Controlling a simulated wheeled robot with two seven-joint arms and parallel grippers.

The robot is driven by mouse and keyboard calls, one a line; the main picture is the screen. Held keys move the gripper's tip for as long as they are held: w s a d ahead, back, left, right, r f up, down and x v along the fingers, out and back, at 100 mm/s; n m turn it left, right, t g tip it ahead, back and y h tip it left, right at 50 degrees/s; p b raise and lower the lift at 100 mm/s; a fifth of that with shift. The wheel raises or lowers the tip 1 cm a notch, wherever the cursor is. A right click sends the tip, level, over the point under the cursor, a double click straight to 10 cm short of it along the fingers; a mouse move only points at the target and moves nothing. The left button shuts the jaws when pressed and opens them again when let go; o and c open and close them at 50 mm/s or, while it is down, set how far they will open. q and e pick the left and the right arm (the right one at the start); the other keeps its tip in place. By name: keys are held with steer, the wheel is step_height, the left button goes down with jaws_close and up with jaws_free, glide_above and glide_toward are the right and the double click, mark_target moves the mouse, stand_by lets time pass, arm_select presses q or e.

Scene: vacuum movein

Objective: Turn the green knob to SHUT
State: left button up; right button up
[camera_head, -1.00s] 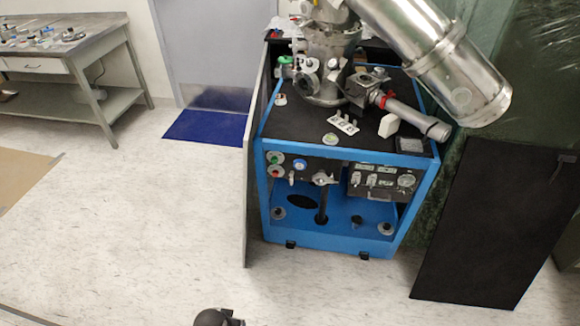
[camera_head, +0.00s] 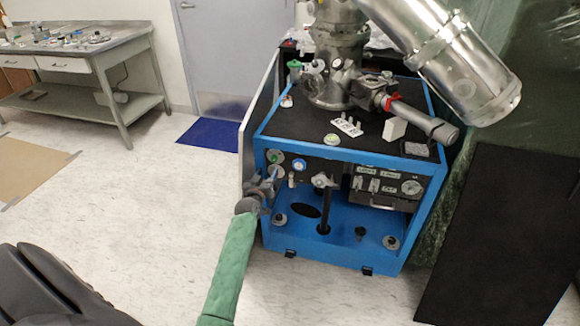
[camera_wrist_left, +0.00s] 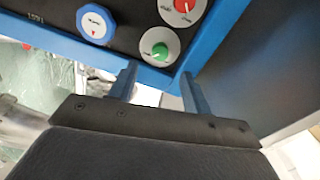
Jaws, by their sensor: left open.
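The green knob (camera_head: 273,157) sits at the upper left corner of the blue cabinet's front panel. In the left wrist view the green knob (camera_wrist_left: 160,48) has a pale round dial, whose lettering I cannot read. My left gripper (camera_head: 270,181) is in front of the panel, just below the green knob in the head view. In the left wrist view my left gripper (camera_wrist_left: 158,88) is open and empty, its fingers apart and short of the knob in the picture. My right gripper is not in view.
A red knob (camera_wrist_left: 183,8) and a blue knob (camera_wrist_left: 95,22) are close to the green one. Metal vacuum equipment (camera_head: 335,60) stands on the cabinet (camera_head: 330,150). A grey panel (camera_head: 258,120) stands along its left side.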

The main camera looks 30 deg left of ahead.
mark_target(273, 161)
arm_select(q)
steer(key=shift+p+x, duration=0.3)
steer(key=shift+x, duration=3.5)
steer(key=shift+c, duration=0.2)
steer(key=c, duration=1)
